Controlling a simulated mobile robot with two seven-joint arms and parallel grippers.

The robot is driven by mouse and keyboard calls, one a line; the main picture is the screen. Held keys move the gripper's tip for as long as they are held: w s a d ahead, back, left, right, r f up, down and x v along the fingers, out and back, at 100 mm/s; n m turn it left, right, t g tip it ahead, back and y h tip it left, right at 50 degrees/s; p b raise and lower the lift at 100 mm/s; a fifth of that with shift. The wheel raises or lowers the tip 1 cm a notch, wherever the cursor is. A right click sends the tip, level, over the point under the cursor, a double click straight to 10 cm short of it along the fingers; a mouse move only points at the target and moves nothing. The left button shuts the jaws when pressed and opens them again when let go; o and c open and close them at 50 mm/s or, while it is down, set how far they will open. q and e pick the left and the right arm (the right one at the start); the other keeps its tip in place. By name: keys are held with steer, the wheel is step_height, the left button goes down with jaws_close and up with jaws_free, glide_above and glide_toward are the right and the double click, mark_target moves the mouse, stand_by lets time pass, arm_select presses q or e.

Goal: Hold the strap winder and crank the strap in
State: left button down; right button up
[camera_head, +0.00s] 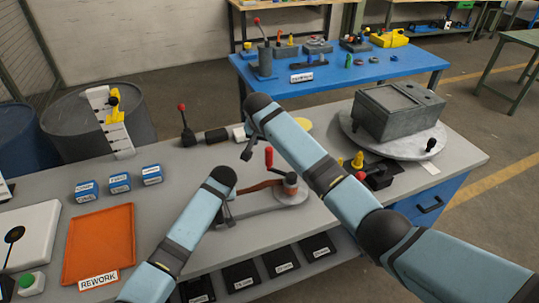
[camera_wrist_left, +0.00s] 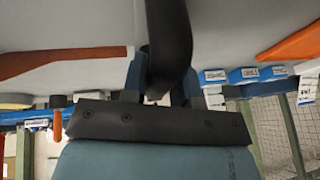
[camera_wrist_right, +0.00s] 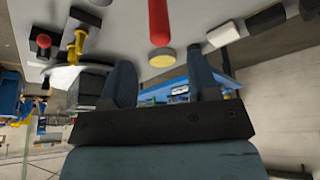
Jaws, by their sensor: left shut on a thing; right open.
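The strap winder's grey base plate (camera_head: 262,207) lies on the bench, with its drum (camera_head: 290,187) at the right end. A brown strap (camera_head: 252,189) runs left from the drum and shows in the left wrist view (camera_wrist_left: 55,62). The red crank handle (camera_head: 268,157) stands upright by the drum. My left gripper (camera_head: 227,217) is shut on a dark bar (camera_wrist_left: 168,40) at the winder's left end. My right gripper (camera_head: 246,152) is open and empty, above and left of the red handle. In the right wrist view the handle (camera_wrist_right: 158,22) lies ahead of the fingers, apart from them.
An orange REWORK tray (camera_head: 100,240) and blue labelled blocks (camera_head: 118,183) are on the left. A grey box (camera_head: 398,112) sits on a round turntable (camera_head: 350,128) at right. A black lever with a red knob (camera_head: 184,125) stands behind the winder.

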mark_target(269, 155)
steer(key=x, duration=1)
jaws_close()
steer(key=w+d+m, duration=0.1)
steer(key=m+h, duration=0.1)
steer(key=m, duration=0.1)
steer(key=shift+w+d+g, duration=0.3)
steer(key=shift+w+d, duration=0.05)
steer(key=shift+w, duration=0.05)
